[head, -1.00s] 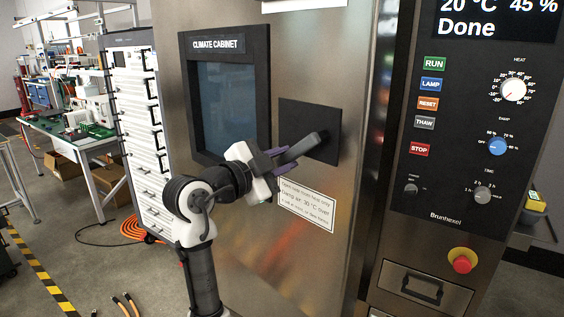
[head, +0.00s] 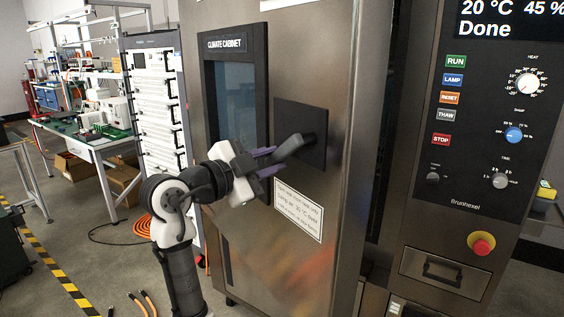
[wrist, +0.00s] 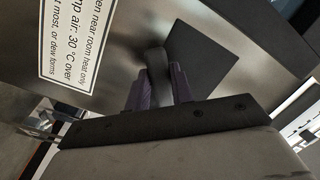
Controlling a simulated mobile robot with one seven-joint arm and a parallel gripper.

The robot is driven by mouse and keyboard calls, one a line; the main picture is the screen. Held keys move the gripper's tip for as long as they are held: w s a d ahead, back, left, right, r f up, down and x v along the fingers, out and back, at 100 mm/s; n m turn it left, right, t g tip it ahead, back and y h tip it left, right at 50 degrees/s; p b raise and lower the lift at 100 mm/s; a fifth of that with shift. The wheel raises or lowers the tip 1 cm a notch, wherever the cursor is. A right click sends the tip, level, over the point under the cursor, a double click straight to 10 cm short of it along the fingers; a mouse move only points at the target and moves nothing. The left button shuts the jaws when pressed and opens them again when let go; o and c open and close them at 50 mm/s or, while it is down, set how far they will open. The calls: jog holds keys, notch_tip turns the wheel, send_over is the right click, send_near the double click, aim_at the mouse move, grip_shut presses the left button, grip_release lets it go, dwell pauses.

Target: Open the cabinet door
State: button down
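The cabinet door (head: 235,215) is a brushed steel panel with a dark framed window (head: 238,100) labelled "CLIMATE CABINET". It stands ajar, swung out at its right edge with a dark gap beside the control panel. Its dark grey lever handle (head: 293,147) sticks out from a black square plate (head: 308,122). My gripper (head: 268,161) has its purple fingers on the handle's free end. In the wrist view, the fingers (wrist: 158,88) lie on both sides of the handle (wrist: 156,64), gripping it. The cabinet's inside is hidden.
The control panel (head: 490,120) with buttons, knobs and a red stop button (head: 481,244) is right of the door. A white drawer rack (head: 155,110) stands close behind the door's left. A workbench (head: 95,150) is further left. Cables (head: 140,303) lie on the floor.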

jog(key=s+a, duration=0.2)
jog(key=a, duration=0.2)
jog(key=shift+s+a+f, duration=0.1)
jog(key=shift+s+a, duration=0.2)
jog(key=shift+s, duration=0.1)
jog(key=c, duration=1.2)
grip_release()
jog(key=shift+c, duration=0.2)
jog(key=b+v, duration=0.3)
jog(key=v, duration=1)
jog(key=shift+s+a, duration=0.15)
jog(key=shift+s, duration=0.2)
jog(key=shift+c, duration=0.3)
